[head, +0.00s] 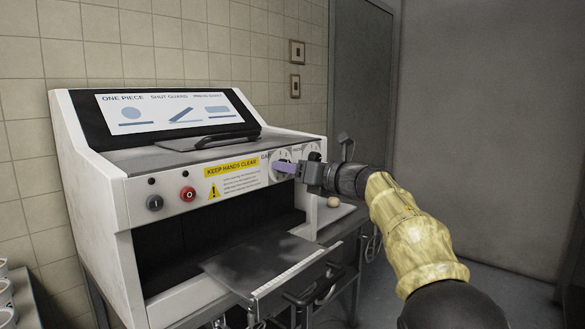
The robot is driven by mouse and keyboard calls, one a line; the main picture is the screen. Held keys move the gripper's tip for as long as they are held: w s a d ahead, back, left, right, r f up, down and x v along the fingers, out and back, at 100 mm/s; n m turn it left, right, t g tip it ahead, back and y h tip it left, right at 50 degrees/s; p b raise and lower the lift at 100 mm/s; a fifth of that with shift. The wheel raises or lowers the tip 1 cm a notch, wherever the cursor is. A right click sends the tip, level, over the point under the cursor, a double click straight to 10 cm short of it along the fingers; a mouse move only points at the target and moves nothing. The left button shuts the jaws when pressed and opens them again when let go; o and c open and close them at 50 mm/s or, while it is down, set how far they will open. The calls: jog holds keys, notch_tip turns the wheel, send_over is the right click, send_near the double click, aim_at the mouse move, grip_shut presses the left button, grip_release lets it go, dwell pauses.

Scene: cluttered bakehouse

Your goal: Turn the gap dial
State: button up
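The gap dial (285,155) is a pale round face at the right end of the white machine's front panel, with the start of a "GA" label at its left. My gripper (288,168) is right at the dial, coming in from the right, and covers much of it. A pale purple piece shows at the gripper's tip in front of the dial face; I cannot tell whether it is a finger or the dial's knob. Whether the fingers are open, or touch the dial, is hidden. A second pale round face (314,150) shows just to the right, partly behind the gripper.
The white machine (85,137) also has a black knob (155,202), a red button (188,194) and a yellow warning label (231,167). A grey tray (232,264) juts out below. A small round beige thing (333,202) sits on a side shelf. Open floor lies at right.

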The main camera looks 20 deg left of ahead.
jog(key=shift+d+r, duration=0.1)
jog(key=shift+r, duration=0.05)
jog(key=b+v, duration=0.2)
jog(key=v, duration=1.5)
jog(key=shift+s+d, duration=0.15)
jog(key=shift+s, duration=0.05)
